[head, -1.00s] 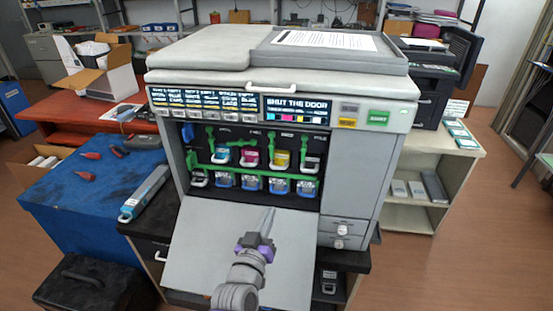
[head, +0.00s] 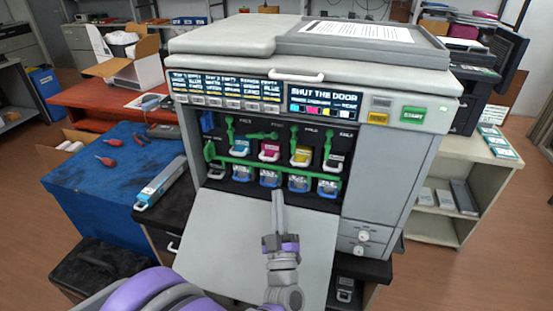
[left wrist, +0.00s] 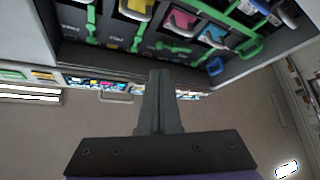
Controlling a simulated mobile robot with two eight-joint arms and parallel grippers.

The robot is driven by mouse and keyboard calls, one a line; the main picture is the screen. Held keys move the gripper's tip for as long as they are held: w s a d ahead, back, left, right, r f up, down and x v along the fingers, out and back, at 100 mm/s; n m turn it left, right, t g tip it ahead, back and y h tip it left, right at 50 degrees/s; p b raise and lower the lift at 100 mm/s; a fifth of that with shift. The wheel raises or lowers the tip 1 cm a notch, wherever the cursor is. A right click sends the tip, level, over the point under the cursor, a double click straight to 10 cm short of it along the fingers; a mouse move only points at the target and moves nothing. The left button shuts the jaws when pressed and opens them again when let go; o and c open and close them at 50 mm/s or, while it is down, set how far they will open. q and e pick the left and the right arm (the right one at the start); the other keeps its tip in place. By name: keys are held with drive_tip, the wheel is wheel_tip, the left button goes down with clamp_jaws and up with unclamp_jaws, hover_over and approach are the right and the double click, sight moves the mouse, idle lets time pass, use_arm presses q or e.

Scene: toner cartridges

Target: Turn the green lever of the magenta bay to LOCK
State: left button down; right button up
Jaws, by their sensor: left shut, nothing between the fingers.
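The magenta cartridge (head: 270,150) sits in the upper row of the open printer, between the cyan cartridge and the yellow cartridge (head: 300,156). Its green lever (head: 262,135) lies roughly level above it, while the neighbouring green levers stand upright. The bay labels are too small to read. In the left wrist view the magenta cartridge (left wrist: 180,22) and its level lever (left wrist: 174,48) show beyond the fingertips. My left gripper (head: 278,195) is shut and empty, in front of the lower row, apart from the lever. My right gripper is not in view.
The lowered door panel (head: 225,235) slopes out beneath my left gripper. A green bar (head: 285,166) crosses above the lower row of blue-fronted units. The screen (head: 325,101) reads "SHUT THE DOOR". A blue workbench (head: 90,190) stands at the left.

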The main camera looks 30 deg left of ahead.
use_arm(q)
drive_tip(key=p, duration=0.2)
approach(262, 136)
drive_tip(key=w+r, duration=0.1)
drive_tip(key=w, duration=0.1)
drive_tip(key=w+r, duration=0.2)
drive_tip(key=w, duration=0.1)
drive_tip(key=shift+w+d+r, duration=0.1)
drive_tip(key=shift+w, duration=0.25)
